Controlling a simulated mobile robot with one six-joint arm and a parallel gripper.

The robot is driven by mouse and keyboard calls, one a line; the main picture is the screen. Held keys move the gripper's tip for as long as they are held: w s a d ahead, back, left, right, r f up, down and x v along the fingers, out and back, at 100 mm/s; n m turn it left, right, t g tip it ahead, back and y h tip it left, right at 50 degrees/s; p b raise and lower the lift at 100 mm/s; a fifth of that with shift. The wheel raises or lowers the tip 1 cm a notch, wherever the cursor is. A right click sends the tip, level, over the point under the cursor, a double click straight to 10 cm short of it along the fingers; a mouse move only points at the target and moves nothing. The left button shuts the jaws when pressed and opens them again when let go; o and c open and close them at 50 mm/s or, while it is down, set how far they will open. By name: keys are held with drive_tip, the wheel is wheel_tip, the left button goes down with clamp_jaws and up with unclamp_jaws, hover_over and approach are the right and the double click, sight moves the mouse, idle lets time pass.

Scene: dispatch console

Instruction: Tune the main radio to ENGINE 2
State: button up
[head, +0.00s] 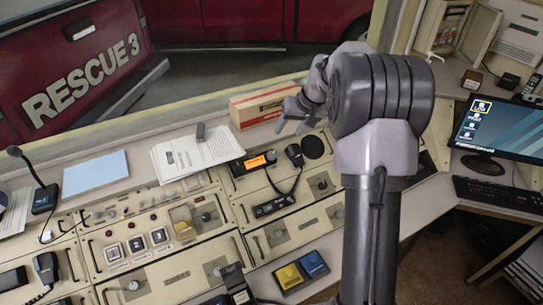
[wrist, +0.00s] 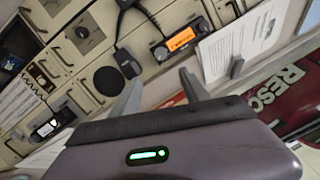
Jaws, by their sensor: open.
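A black radio with a lit orange display (head: 253,163) sits at the back edge of the cream console, left of my arm. It also shows in the wrist view (wrist: 181,40), beyond my fingertips; the text on its display is too small to read. A handset on a coiled cord (head: 295,156) is just right of it. My gripper (head: 292,122) is open and empty, raised above the back of the console near the radio, with a clear gap to it. Both fingers (wrist: 160,92) show spread apart in the wrist view.
White papers (head: 196,152) lie left of the radio, and a red and white box (head: 267,104) stands behind it on the ledge. A round black disc (head: 312,146) is to its right. A second black unit (head: 274,206) is below. My arm hides part of the console.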

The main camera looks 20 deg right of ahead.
sight(273, 154)
drive_tip(key=b+x, duration=0.2)
drive_tip(key=x, duration=1.4)
drive_tip(key=shift+a+b, duration=0.2)
drive_tip(key=shift+b, duration=0.1)
drive_tip(key=shift+c, duration=0.2)
clamp_jaws()
